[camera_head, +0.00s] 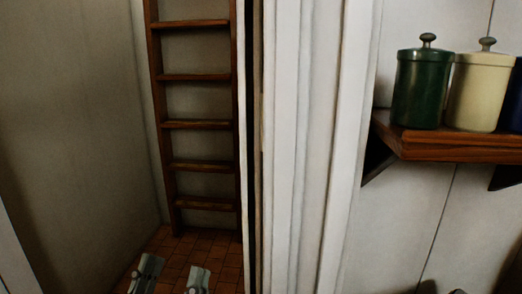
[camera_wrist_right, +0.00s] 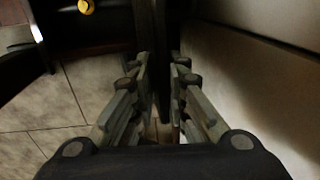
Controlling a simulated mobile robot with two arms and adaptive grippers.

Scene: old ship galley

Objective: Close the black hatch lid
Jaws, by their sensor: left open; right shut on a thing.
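In the right wrist view my right gripper (camera_wrist_right: 160,85) is shut on the edge of a thin dark panel (camera_wrist_right: 162,40), which runs up between its fingers. This may be the black hatch lid, but too little of it shows to be sure. In the head view no black hatch lid can be made out. My left gripper (camera_head: 172,277) shows at the bottom left of the head view, its two fingertips apart and nothing between them, above the tiled floor.
A wooden ladder (camera_head: 195,125) stands behind a white door frame (camera_head: 310,140). A wooden shelf (camera_head: 440,146) at right holds a green canister (camera_head: 420,88) and a cream canister (camera_head: 480,92). A pale wall (camera_wrist_right: 250,60) is close to the right gripper; a brass-coloured knob (camera_wrist_right: 86,7) shows at upper left.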

